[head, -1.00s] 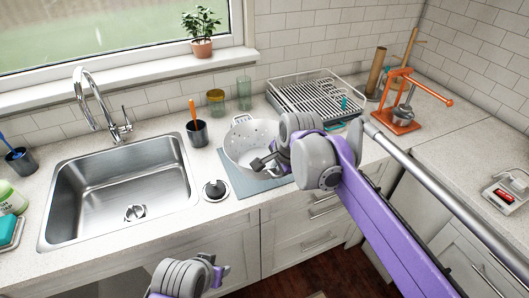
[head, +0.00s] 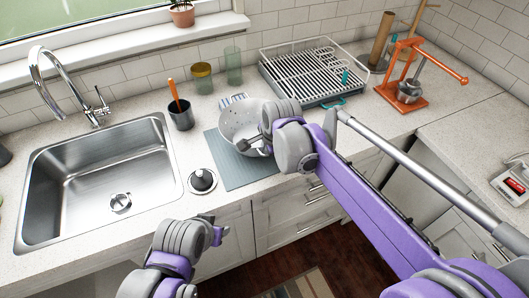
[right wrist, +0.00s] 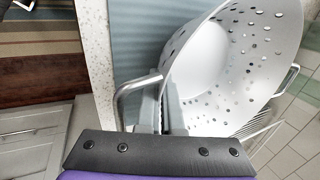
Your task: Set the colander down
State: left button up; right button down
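The grey-white perforated colander (head: 232,124) is over the back part of the blue-grey mat (head: 228,172) on the counter, right of the sink. I cannot tell whether its base touches the mat. My right gripper (head: 254,144) is at its near right side and hides part of it. In the right wrist view the colander's bowl (right wrist: 225,75) fills the upper right. Its near wire handle (right wrist: 130,92) runs down to my fingers, which appear shut on it. My left gripper (head: 217,231) is low, in front of the counter edge, away from the colander; its fingertips are unclear.
A dish rack (head: 318,73) stands behind right, with an orange press (head: 408,92) further right. A dark cup with an orange-handled tool (head: 181,117), a jar (head: 202,78) and a glass (head: 233,66) stand behind left. The mat's front is clear.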

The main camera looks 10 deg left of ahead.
jog(key=shift+f, duration=0.95)
jog(key=shift+f, duration=0.15)
jog(key=c, duration=1.1)
grip_release()
jog(key=v, duration=1.2)
jog(key=shift+p, duration=0.3)
jog(key=s+d+f+n+h, duration=0.1)
jog(key=s+d+f+n, duration=0.2)
jog(key=s+d, duration=0.3)
jog(key=s+d+f+n+t, duration=0.1)
jog(key=s+d+f+n, duration=0.3)
jog(key=s+d, duration=0.3)
jog(key=s+d+f+n+h, duration=0.1)
jog(key=s+d+f+n, duration=0.3)
jog(key=d, duration=0.7)
jog(key=shift+s+d+f+t+h, duration=0.1)
jog(key=shift+s+f+t+h, duration=0.25)
jog(key=shift+s+f, duration=0.75)
